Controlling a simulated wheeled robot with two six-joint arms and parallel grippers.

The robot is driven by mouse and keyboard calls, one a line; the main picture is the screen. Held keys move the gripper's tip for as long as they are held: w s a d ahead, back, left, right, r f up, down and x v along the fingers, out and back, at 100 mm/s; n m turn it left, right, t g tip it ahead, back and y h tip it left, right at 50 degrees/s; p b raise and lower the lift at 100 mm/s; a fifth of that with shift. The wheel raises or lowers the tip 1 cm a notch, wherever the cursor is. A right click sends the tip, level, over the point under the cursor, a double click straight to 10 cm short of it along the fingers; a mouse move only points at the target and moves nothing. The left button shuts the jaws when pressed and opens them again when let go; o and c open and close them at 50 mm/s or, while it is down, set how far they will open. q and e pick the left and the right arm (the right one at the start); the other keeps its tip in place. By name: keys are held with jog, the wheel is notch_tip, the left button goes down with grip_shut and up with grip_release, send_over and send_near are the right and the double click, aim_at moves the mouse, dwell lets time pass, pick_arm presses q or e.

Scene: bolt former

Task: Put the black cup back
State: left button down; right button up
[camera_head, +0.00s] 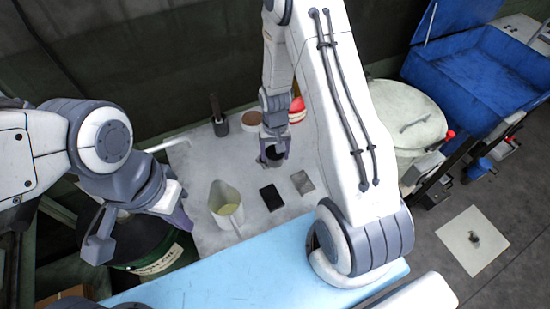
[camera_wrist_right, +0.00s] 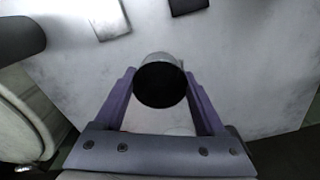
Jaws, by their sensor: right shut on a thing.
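The black cup (camera_head: 274,154) is between the fingers of my right gripper (camera_head: 272,161), over the far middle part of the grey-white table (camera_head: 205,160). In the right wrist view the cup (camera_wrist_right: 160,84) shows its dark round opening and a pale side. The purple fingers of my right gripper (camera_wrist_right: 162,100) are shut on it from both sides. I cannot tell whether its base touches the table. My left gripper (camera_head: 140,236) is open and empty, left of the table, above a dark barrel.
A white pitcher (camera_head: 226,206), a black pad (camera_head: 271,197) and a grey plate (camera_head: 302,182) are on the table. Behind are a dark holder with a stick (camera_head: 220,126), a brown-topped bowl (camera_head: 250,121) and a red object (camera_head: 296,110). A white drum (camera_head: 408,115) stands right.

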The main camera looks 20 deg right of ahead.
aim_at(275, 161)
jog(key=shift+f+p, duration=0.35)
jog(key=shift+f, duration=1.45)
jog(key=shift+f, duration=0.2)
jog(key=o, duration=1.3)
jog(key=shift+r, duration=0.1)
